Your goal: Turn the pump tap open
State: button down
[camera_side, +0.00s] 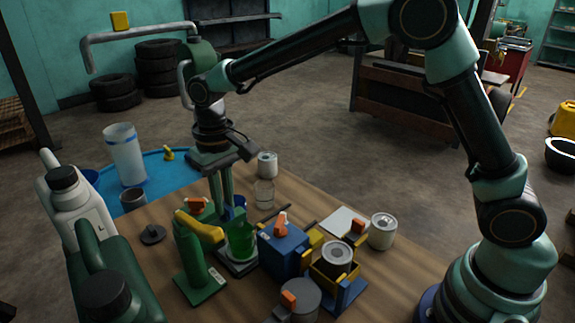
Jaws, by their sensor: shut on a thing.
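My gripper (220,205) points straight down over the left part of the wooden table. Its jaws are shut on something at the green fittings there. The tips are partly hidden behind a yellow lever-like part (199,228), so I cannot make out exactly what they hold. The yellow part sits tilted on a green stand (199,272) with a small white label. A green cup (242,242) stands just to the right, close to the tips. A small orange piece (197,203) shows left of the jaws. I cannot tell for sure which part is the pump tap, or whether it is turned.
A blue box (284,252) with an orange piece stands right of the cup. A yellow holder with a can (336,255), another can (383,231) and a clear jar (263,194) stand around. A white jug (75,207) and a dark green jug (110,264) crowd the left.

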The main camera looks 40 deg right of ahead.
jog(key=n, duration=0.4)
jog(key=shift+r+n, duration=0.1)
jog(key=shift+n, duration=0.2)
jog(key=n, duration=0.9)
jog(key=shift+n, duration=1.9)
jog(key=c, duration=0.9)
grip_release()
notch_tip(320, 180, up, 12)
jog(key=shift+r, duration=0.1)
